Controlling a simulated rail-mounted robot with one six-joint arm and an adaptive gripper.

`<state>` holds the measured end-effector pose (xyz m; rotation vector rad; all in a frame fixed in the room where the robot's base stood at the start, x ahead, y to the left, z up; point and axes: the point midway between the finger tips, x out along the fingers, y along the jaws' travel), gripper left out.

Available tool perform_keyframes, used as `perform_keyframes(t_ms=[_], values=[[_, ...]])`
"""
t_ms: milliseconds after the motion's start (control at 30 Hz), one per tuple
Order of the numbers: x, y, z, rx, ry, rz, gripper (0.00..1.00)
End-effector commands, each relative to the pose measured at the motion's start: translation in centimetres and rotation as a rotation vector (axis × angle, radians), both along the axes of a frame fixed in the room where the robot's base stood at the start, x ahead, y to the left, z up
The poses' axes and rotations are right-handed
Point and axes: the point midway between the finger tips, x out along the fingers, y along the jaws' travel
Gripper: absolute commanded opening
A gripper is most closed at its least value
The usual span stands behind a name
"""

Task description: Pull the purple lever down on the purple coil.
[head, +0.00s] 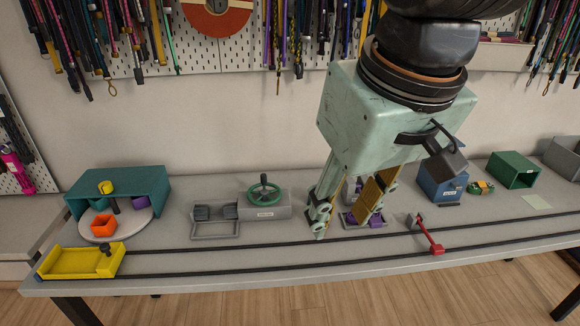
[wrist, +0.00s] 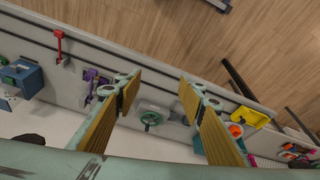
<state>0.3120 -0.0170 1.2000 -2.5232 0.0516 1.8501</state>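The purple coil (head: 376,219) sits on a small grey base on the bench, partly hidden behind my gripper's right finger in the head view. In the wrist view purple parts, which look like the coil and its lever (wrist: 91,75), show just left of the left finger. I cannot clearly tell the lever from the coil or read its angle. My gripper (head: 342,218) is open and empty, fingers pointing down over the bench near the coil. In the wrist view the gap between the fingers (wrist: 162,84) shows bench and the green handwheel, with the purple parts outside it.
Two dark rails run along the bench front, with a red lever (head: 430,235) across them to the right. A green handwheel (head: 264,188) stands left of my gripper. A blue box (head: 440,184) stands right. A yellow tray (head: 80,262) and a teal shelter (head: 118,182) are far left.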

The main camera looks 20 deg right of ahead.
Motion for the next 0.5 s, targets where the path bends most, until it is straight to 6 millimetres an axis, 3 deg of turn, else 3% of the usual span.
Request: perform_keyframes(t_ms=[500], values=[[6.6, -4.1, -0.3, -0.005, 0.066, -0.060, 0.36]])
